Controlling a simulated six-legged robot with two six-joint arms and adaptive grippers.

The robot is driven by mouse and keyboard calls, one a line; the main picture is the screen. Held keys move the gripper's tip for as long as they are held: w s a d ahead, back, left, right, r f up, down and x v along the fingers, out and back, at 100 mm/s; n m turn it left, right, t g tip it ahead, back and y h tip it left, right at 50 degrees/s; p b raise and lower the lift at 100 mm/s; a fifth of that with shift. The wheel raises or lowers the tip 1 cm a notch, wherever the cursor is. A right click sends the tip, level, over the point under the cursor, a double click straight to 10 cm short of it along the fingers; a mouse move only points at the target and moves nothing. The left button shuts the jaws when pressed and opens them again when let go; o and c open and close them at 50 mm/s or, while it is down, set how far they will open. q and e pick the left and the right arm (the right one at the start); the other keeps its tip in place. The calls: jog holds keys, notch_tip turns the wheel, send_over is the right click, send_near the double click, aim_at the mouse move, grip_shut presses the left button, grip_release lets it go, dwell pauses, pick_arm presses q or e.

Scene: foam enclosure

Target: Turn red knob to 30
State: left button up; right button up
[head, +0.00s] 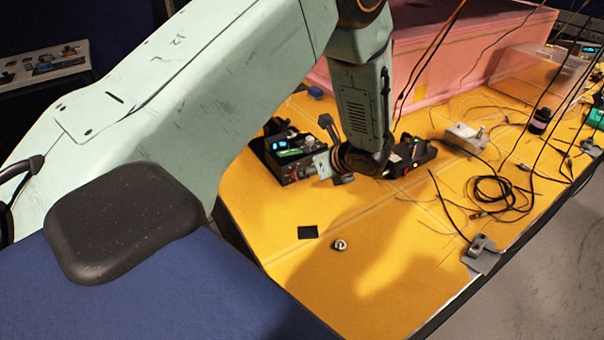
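My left arm comes in from the left and reaches over the table. Its dark wrist and gripper (365,160) hang beside a black box with a lit green display and small knobs (290,152). The gripper overlaps the right side of this box in the picture. Its fingers are small and dark, so I cannot tell whether they are open or touching the box. I cannot make out a red knob or a number scale clearly; part of the box is hidden behind the arm. My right gripper is not in view.
The yellow table (340,275) is mostly clear at the front, with a black square (307,232) and a small metal round piece (339,245). Black cables (490,190) lie coiled at right. A pink foam block (460,50) stands behind. Thin cables hang at upper right.

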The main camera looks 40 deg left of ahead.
pick_arm(q)
jog(key=x, duration=0.6)
grip_shut()
dwell(0.4)
